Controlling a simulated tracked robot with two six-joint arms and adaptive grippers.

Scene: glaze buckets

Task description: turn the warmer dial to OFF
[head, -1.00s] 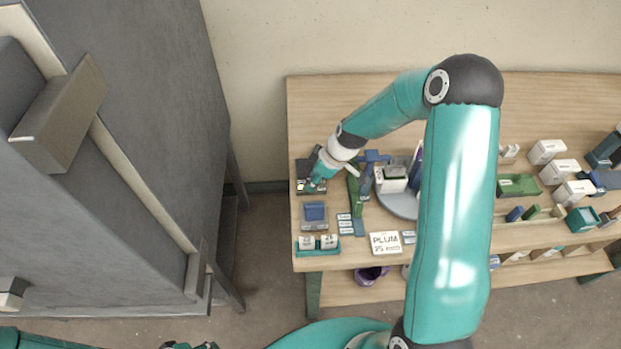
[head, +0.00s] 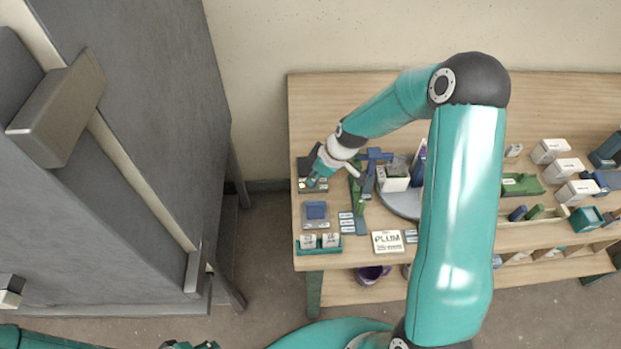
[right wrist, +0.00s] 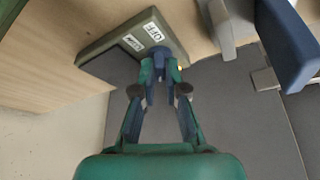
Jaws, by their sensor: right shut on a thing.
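The warmer (head: 306,167) is a small dark unit at the left end of the wooden table, partly hidden by my right gripper. In the right wrist view the warmer (right wrist: 108,66) shows a dark plate and a strip with an OFF label and a second label. The blue-grey dial (right wrist: 172,48) is at the end of this strip, mostly hidden by the fingers. My right gripper (head: 313,181) is at the warmer's front; in the wrist view its fingertips (right wrist: 160,75) are shut on the dial. Which label the dial points to cannot be told. Part of my left gripper (head: 188,345) shows at the bottom edge, cut off.
A blue block on a grey pad (head: 316,211) and a teal tray (head: 318,248) with white pieces stand before the warmer. A PLUM card (head: 388,242) and a round grey turntable (head: 397,205) are to the right. A large grey cabinet (head: 165,110) stands left of the table.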

